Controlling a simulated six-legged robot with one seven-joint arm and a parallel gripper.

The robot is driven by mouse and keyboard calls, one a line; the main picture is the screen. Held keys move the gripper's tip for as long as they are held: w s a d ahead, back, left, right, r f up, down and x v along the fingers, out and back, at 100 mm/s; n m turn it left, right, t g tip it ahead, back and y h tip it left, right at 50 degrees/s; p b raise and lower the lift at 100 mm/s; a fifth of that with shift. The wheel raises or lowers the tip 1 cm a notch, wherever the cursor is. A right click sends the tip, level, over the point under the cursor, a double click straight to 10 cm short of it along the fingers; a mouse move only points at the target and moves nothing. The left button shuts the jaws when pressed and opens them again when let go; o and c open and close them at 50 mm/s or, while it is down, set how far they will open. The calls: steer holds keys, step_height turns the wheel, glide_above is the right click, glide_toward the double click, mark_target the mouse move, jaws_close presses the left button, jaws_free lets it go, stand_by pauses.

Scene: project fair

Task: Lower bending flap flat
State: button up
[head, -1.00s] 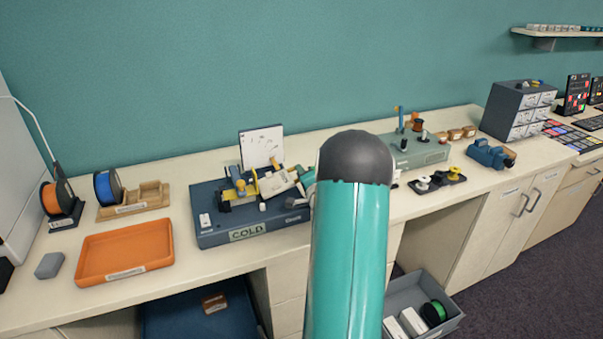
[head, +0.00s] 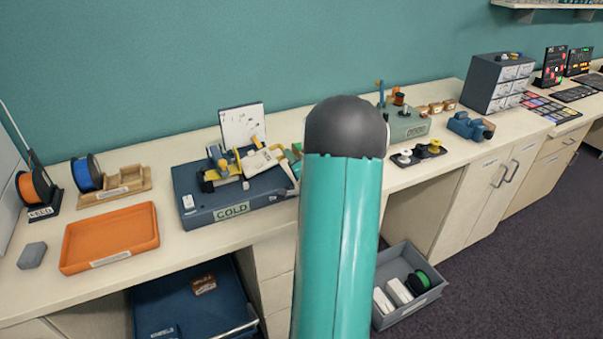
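My gripper (head: 250,167), cream coloured, is over the right part of the base, close against the yellow parts. Its fingertips are too small to tell open from shut, or whether they touch anything. My teal arm hides the counter right of the base.
A white panel (head: 242,124) stands behind the base. An orange tray (head: 110,238), a grey block (head: 32,256) and filament spools (head: 87,173) are to the left. A green-grey device (head: 405,127) and dark tray (head: 430,150) are to the right.

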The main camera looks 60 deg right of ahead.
steer(key=v, duration=0.7)
steer(key=shift+s, duration=0.2)
steer(key=shift+r, duration=0.2)
steer(key=c, duration=0.5)
steer(key=r+n, duration=0.2)
steer(key=n, duration=0.2)
steer(key=w+r+n+g+y, duration=0.1)
steer(key=r+n, duration=0.2)
steer(key=n, duration=0.1)
steer(key=w+r+n+g, duration=0.1)
steer(key=r+n, duration=0.2)
steer(key=n, duration=0.2)
steer(key=shift+w+d, duration=0.2)
steer(key=shift+d, duration=0.1)
jaws_close()
steer(key=shift+n+g, duration=0.3)
steer(key=shift+n, duration=0.5)
steer(key=x, duration=1)
steer(key=shift+r, duration=0.25)
step_height(320, 180, down, 3)
steer(key=shift+r, duration=0.15)
steer(key=shift+d+f, duration=0.1)
steer(key=shift+f, duration=0.55)
